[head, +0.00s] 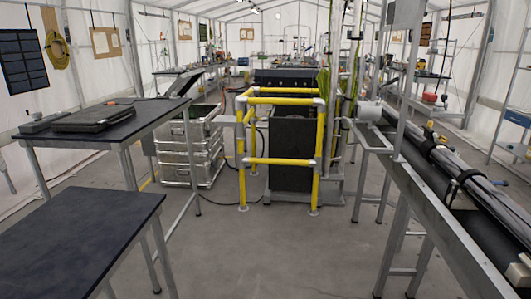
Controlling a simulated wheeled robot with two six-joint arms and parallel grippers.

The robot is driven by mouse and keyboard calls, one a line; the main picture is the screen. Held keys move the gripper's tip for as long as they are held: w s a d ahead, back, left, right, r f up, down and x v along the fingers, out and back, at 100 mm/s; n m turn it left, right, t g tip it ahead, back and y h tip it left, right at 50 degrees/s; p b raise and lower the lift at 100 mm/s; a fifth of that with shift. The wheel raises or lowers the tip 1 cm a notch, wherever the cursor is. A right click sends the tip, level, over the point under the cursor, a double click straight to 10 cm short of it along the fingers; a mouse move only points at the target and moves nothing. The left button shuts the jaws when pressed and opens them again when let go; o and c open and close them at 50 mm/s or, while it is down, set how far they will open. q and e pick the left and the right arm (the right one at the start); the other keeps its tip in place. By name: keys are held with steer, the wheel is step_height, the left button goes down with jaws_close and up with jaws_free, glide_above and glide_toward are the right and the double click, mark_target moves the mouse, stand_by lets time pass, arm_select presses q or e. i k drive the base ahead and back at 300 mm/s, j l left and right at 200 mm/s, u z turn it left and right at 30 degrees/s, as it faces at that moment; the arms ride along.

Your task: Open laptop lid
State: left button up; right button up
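A flat black case that looks like a closed laptop (92,118) lies on a dark-topped table (150,112) at the left in the head view. Its lid appears down, and its hinge side cannot be told at this size. Neither of my grippers is in view, so where they are relative to it is not shown.
A small grey box (42,122) sits beside the laptop. A lower dark table (80,235) stands in the left foreground. Yellow railings (280,162) and stacked metal crates (190,160) stand in the middle. A conveyor-like bench (440,185) runs along the right. The grey floor (270,250) between is clear.

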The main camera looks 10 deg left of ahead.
mark_target(98, 114)
steer(key=i+u, duration=0.7)
steer(key=u, duration=0.15)
steer(key=i+l+u, duration=0.2)
steer(key=u, duration=0.2)
steer(key=i+l+u, duration=0.4)
steer(key=i+l, duration=0.45)
steer(key=l, duration=0.15)
steer(key=u, duration=0.05)
